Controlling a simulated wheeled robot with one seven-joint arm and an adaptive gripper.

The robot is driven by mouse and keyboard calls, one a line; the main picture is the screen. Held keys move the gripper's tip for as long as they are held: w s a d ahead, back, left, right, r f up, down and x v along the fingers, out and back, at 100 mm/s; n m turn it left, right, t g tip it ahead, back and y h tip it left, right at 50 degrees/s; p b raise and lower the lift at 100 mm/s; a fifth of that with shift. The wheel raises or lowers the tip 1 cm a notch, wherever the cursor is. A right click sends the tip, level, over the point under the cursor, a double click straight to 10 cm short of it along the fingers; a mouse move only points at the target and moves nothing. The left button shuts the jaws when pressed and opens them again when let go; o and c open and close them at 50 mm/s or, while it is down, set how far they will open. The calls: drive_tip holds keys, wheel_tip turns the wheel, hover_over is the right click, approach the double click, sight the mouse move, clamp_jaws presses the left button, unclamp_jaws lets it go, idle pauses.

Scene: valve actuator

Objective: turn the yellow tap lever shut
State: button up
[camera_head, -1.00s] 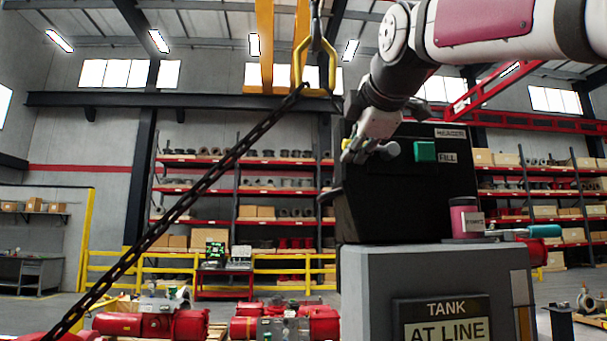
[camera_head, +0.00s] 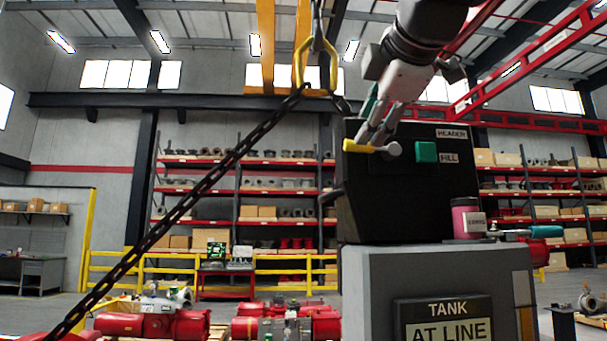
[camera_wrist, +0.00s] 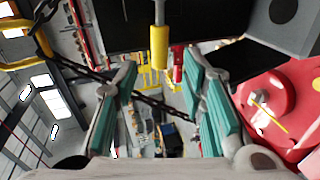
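The yellow tap lever (camera_head: 360,147) lies about horizontal on the front of the black header box (camera_head: 400,200), pointing left from its round grey pivot (camera_head: 393,150). A green block beside a FILL label sits to the pivot's right. My gripper (camera_head: 369,135) reaches down from above, its fingertips close to the lever in the head view. In the wrist view the yellow lever (camera_wrist: 159,48) shows between the two teal-padded fingers of my gripper (camera_wrist: 159,68), near their tips. The fingers are spread apart, with gaps on both sides of the lever.
The box stands on a grey pedestal (camera_head: 380,272) with a TANK AT LINE sign. A pink can (camera_head: 466,220) and a teal-handled tool (camera_head: 545,231) rest on top at right. A dark chain (camera_head: 170,211) hangs diagonally at left.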

drive_tip(key=shift+v, duration=1.9)
drive_tip(key=s+d+f+m+g, duration=0.1)
drive_tip(key=s+f+m+g, duration=0.2)
drive_tip(key=f, duration=1.3)
drive_tip(key=s+d+f+m+g, duration=0.1)
drive_tip(key=s+f+m+g, duration=0.2)
drive_tip(key=f, duration=1.4)
drive_tip(key=s+d+f+m+g, duration=0.1)
drive_tip(key=s+f+m+g, duration=0.2)
drive_tip(key=s+f+m, duration=0.6)
wheel_tip(320, 180, down, 8)
drive_tip(key=m, duration=0.2)
drive_tip(key=shift+r+m+h, duration=0.2)
drive_tip(key=shift+m+h, duration=0.2)
drive_tip(key=shift+d, duration=0.1)
drive_tip(key=shift+c, duration=0.4)
